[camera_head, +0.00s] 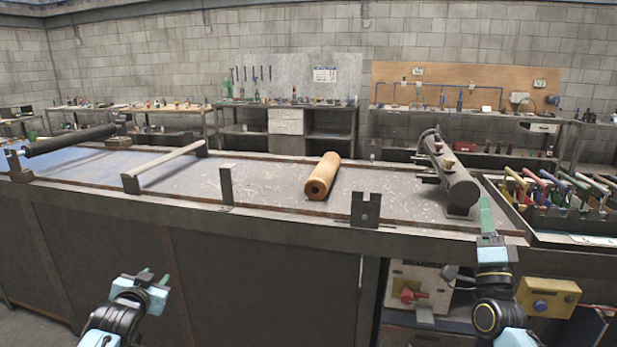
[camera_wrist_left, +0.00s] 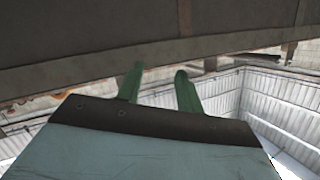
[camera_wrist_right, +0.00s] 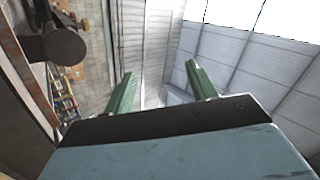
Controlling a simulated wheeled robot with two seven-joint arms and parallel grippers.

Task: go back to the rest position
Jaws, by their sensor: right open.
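My left gripper (camera_head: 157,275) is low in front of the workbench, at the lower left of the head view. Its green fingers stand apart with nothing between them in the left wrist view (camera_wrist_left: 160,72). My right gripper (camera_head: 487,216) is upright at the bench's front edge on the right, below and right of a dark cylinder on a stand (camera_head: 452,178). In the right wrist view (camera_wrist_right: 158,72) its green fingers are wide apart and empty. An orange-brown roll (camera_head: 322,177) lies on the bench top, apart from both grippers.
The long metal workbench (camera_head: 260,178) spans the view, with upright brackets (camera_head: 366,210) at its front edge. A bar on supports (camera_head: 165,167) and a dark roller (camera_head: 70,140) are at the left. A rack of colored-handled tools (camera_head: 565,190) is right of my right gripper.

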